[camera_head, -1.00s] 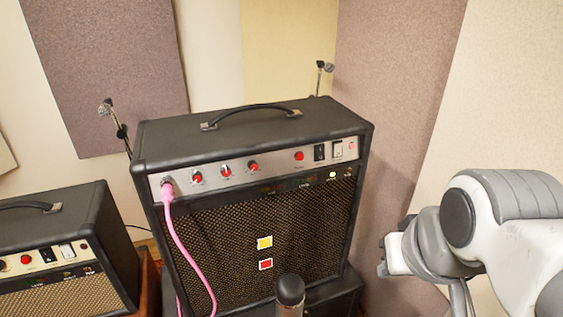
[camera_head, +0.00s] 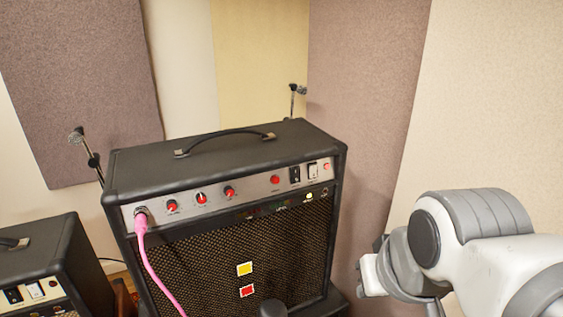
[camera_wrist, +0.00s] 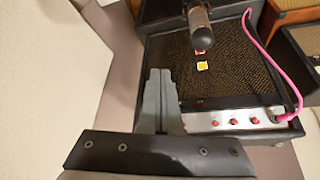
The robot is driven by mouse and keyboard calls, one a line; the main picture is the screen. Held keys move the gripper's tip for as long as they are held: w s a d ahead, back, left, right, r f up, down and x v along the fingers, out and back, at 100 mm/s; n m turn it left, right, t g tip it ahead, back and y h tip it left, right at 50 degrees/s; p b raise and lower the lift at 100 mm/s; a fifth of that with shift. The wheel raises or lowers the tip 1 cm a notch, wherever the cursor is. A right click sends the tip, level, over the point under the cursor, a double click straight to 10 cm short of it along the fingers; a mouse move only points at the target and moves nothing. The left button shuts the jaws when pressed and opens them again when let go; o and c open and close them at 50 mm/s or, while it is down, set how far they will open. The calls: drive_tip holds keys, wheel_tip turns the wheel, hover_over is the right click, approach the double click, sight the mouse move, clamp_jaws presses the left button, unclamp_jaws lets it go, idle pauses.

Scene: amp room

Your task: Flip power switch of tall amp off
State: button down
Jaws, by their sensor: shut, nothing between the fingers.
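The tall amp (camera_head: 200,262) is the large black amp in the middle of the head view, with a silver control panel along its upper front. There the amp (camera_wrist: 225,75) appears upside down. The fingers and hand cover the panel's switch end.
A pink cable (camera_head: 150,265) plugs into the panel's left end and hangs down the front. A microphone (camera_wrist: 203,30) stands before the grille. A smaller amp (camera_head: 45,250) is at left. Padded wall panels (camera_head: 362,110) rise behind and to the right.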

sight(297, 179)
drive_tip(key=shift+w, duration=0.1)
drive_tip(key=w+d+r+m+t+h+p, duration=0.1)
drive_tip(key=w+d+m+t, duration=0.25)
drive_tip(key=w, duration=0.45)
drive_tip(key=w+d+r+m+t+h, duration=0.1)
drive_tip(key=w+d+m+t, duration=0.15)
drive_tip(key=w+m, duration=0.45)
drive_tip(key=w+a+f+m+t+y+p, duration=0.1)
drive_tip(key=w+a+f+m+y, duration=0.2)
drive_tip(key=w+a+y, duration=0.2)
drive_tip(key=shift+w+a+t+y+p, duration=0.35)
drive_tip(key=shift+w+y, duration=0.95)
drive_tip(key=shift+w, duration=1.05)
drive_tip(key=shift+w+f, duration=0.1)
drive_tip(key=shift+w, duration=0.05)
drive_tip(key=x, duration=1.3)
drive_tip(key=shift+w+a+f+b, duration=0.2)
drive_tip(key=shift+w+b, duration=0.1)
drive_tip(key=shift+b, duration=0.1)
